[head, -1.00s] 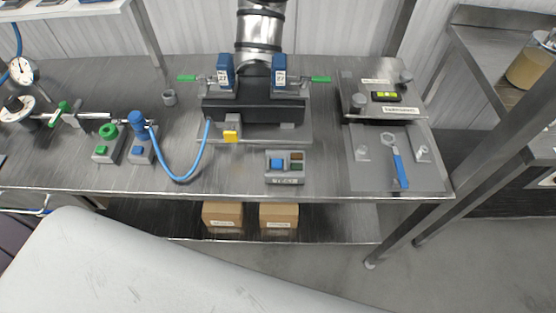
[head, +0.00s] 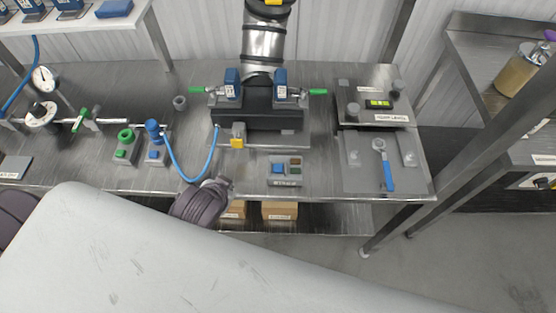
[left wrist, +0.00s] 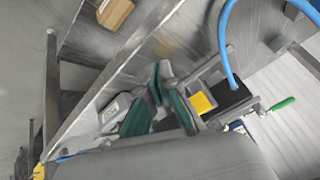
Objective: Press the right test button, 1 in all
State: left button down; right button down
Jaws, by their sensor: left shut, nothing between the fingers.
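A small grey control box (head: 285,182) stands near the front edge of the steel table, in front of the black machine. It carries a blue button (head: 278,168) on the left and small brown and green squares on the right; its label is too blurred to read. My left gripper (head: 224,182) is at the table's front edge, left of this box and apart from it. In the left wrist view my left gripper (left wrist: 160,84) shows green-padded fingers, shut and empty. A grey box with a white label (left wrist: 109,112) is partly hidden behind them. My right gripper is not in view.
A yellow button (head: 237,142) is on the machine front, with a blue hose (head: 190,180) looping beside it. Green-button (head: 121,154) and blue-button (head: 154,155) boxes stand left. A plate with a wrench (head: 386,170) lies right. Cartons (head: 279,211) sit below.

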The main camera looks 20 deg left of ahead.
pick_arm(q)
jog(key=w+a+r+m+t+y, duration=0.15)
jog(key=w+r+m+t, duration=0.25)
jog(key=w+r+t, duration=0.7)
jog(key=w+d+r+m+t+h, duration=0.1)
jog(key=w+d+r+m+h, duration=0.1)
jog(key=d+r+m+h, duration=0.45)
jog(key=w+d+r+m+t+h, duration=0.1)
jog(key=w+d+r+m+h, duration=0.15)
jog(key=r+m+h, duration=0.45)
jog(key=s+d+f+m+g+h, duration=0.2)
jog(key=d+m+g, duration=0.2)
jog(key=m+g, duration=0.3)
jog(key=s+d+f+m+g+h, duration=0.2)
jog(key=d+m+g, duration=0.25)
jog(key=m, duration=0.45)
jog(key=a+f+m+g+y, duration=0.3)
jog(key=a+f+y, duration=0.3)
jog(key=f, duration=0.3)
jog(key=shift+s+a+g+p, duration=0.2)
jog(key=shift+s+g+p, duration=0.25)
jog(key=shift+g, duration=0.1)
jog(key=shift+f, duration=0.1)
